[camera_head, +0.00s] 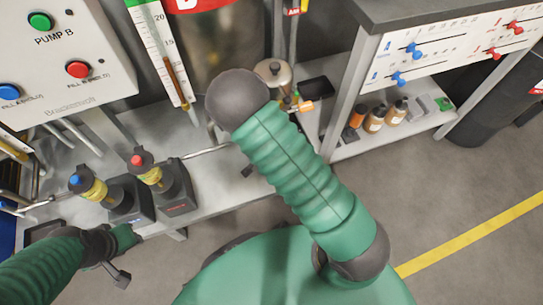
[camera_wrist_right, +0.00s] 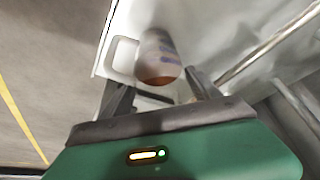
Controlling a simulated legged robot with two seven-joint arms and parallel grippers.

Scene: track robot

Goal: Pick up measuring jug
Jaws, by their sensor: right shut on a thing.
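The measuring jug (camera_wrist_right: 157,55) shows in the right wrist view, blurred. It is clear, with bluish marks on its side, brownish-red at its near end and a loop handle on the left. My right gripper (camera_wrist_right: 160,90) is shut on it, with one dark finger on each side. Exact finger contact is too blurred to see. In the head view my green right arm hides the right gripper, and I cannot make out the jug. My left gripper (camera_head: 122,240) is low on the left by the bench edge, its fingers not clear.
A shelf at right holds brown bottles (camera_head: 375,118). The floor at lower right is clear.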

